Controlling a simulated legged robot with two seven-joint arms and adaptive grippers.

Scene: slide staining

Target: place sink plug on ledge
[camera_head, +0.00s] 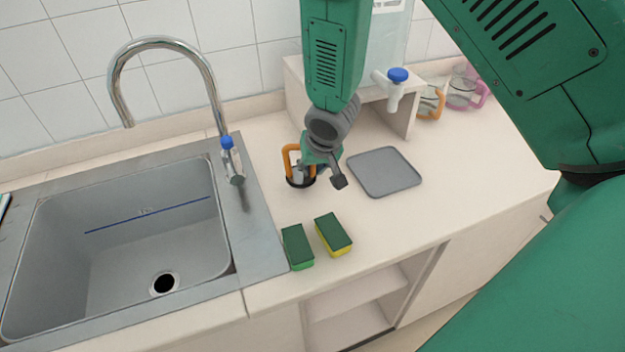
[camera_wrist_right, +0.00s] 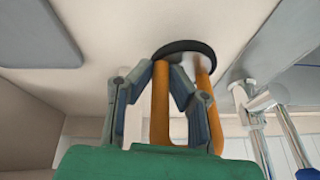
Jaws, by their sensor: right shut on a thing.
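The sink plug (camera_head: 301,182) has a black round base and an upright orange loop handle. It is at the counter to the right of the sink, base down; I cannot tell whether it touches the surface. My right gripper (camera_head: 318,168) is at the handle from above. In the right wrist view the gripper (camera_wrist_right: 160,95) is shut on one leg of the orange handle, with the black disc of the plug (camera_wrist_right: 183,47) beyond the fingertips. The pale counter ledge (camera_head: 262,185) runs beside the grey sink (camera_head: 140,235). My left gripper is not in view.
A tap (camera_head: 215,105) rises behind the sink. A white stand (camera_head: 405,118) with a blue-tapped container and glass mugs (camera_head: 463,92) is behind.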

